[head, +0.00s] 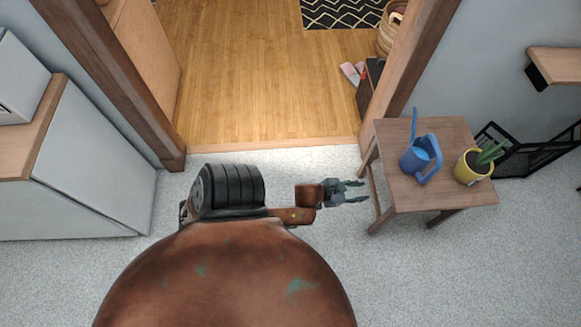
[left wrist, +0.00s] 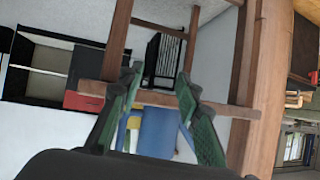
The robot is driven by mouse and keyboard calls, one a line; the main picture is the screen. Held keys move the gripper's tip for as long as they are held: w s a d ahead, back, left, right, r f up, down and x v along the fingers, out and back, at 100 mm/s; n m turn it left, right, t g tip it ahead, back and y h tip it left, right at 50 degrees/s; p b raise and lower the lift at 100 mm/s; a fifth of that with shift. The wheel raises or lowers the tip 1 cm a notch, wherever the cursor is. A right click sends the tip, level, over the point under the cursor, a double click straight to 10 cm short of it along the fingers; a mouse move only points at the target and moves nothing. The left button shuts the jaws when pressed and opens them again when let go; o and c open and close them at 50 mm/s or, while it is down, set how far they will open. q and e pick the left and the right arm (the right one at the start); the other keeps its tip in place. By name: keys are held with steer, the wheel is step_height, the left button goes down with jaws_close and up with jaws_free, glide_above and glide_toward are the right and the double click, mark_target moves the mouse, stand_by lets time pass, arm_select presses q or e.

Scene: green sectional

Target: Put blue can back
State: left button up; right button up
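The blue watering can (head: 420,160) stands upright on a small wooden table (head: 455,195) at the right of the head view. My left gripper (head: 363,191) is open and empty, just left of the table and apart from the can. In the left wrist view its green fingers (left wrist: 160,80) are spread. Between and beyond them is a blue shape (left wrist: 158,132) that looks like the can, partly hidden by the fingers and gripper body. My right gripper is not in view.
A yellow pot with a green plant (head: 474,166) stands right of the can on the same table. A black rack (head: 520,155) is behind the table. A doorway with brown posts (head: 405,60) opens onto a wooden floor. A white cabinet (head: 90,170) is at left.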

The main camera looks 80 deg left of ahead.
arm_select(q)
steer(key=s+d+f+g, duration=0.2)
steer(key=s+f+g, duration=0.3)
steer(key=s+f, duration=0.75)
steer(key=s+d+f+g, duration=0.2)
steer(key=s, duration=0.5)
steer(key=s+d+f+g+h, duration=0.1)
steer(key=s+d+f+g, duration=0.1)
steer(key=s, duration=0.5)
steer(key=s+d+f+m+g, duration=0.1)
steer(key=s+d+f+g, duration=0.1)
steer(key=s, duration=0.5)
steer(key=shift+s+d+f+g+h, duration=0.15)
steer(key=shift+s+d+g+h, duration=0.15)
steer(key=shift+d+g, duration=0.6)
